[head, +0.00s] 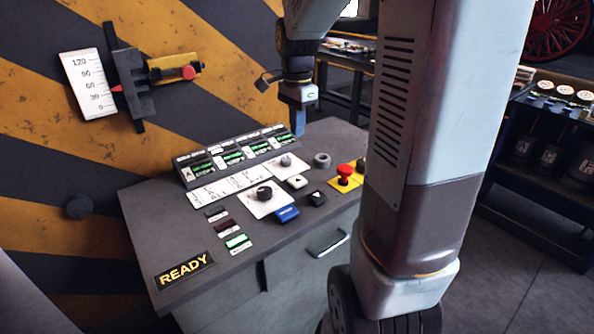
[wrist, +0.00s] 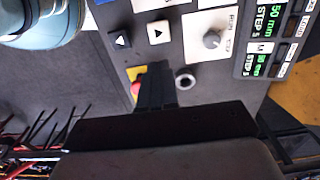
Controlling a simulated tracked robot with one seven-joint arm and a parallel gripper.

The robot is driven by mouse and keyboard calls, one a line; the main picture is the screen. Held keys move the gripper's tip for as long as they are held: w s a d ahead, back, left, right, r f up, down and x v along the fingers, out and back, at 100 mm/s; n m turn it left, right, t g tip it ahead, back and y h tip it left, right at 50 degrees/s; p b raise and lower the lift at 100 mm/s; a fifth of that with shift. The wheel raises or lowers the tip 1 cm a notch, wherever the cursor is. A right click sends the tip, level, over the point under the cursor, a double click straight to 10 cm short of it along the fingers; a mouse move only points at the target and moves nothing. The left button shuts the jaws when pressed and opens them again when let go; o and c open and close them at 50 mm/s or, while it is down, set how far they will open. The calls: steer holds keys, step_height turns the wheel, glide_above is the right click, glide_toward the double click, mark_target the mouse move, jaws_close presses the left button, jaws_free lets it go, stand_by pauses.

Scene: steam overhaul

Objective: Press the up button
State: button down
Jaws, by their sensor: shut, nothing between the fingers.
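The white button (head: 297,181) with a dark triangle sits on the grey console. In the wrist view this white button (wrist: 158,33) has its triangle pointing toward the displays. A black button (head: 316,198) lies beside it, nearer the front edge; in the wrist view this black button (wrist: 121,41) has a white triangle pointing a different way. My gripper (head: 298,130) is shut and empty, above the console's far right part and apart from the buttons. In the wrist view my gripper's fingers (wrist: 157,90) appear between the red mushroom button and the round ring.
A red mushroom button (head: 345,172) on a yellow plate, a grey ring (head: 321,160), a knob (head: 287,161), a dark dial (head: 264,193) and a blue button (head: 287,214) are nearby. Green displays (head: 232,155) line the back. A gauge (head: 86,85) hangs on the wall.

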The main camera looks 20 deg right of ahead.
mark_target(298, 181)
steer(key=shift+f, duration=0.1)
stand_by(0.3)
step_height(298, 181, down, 14)
steer(key=shift+r, duration=0.1)
stand_by(0.5)
steer(key=shift+f, duration=0.55)
steer(key=shift+s+f, duration=0.5)
steer(key=shift+f, duration=0.1)
steer(key=shift+r, duration=0.1)
steer(key=shift+w+r, duration=0.3)
steer(key=shift+r, duration=0.05)
step_height(298, 181, up, 14)
steer(key=shift+w+r, duration=0.15)
steer(key=shift+w, duration=0.05)
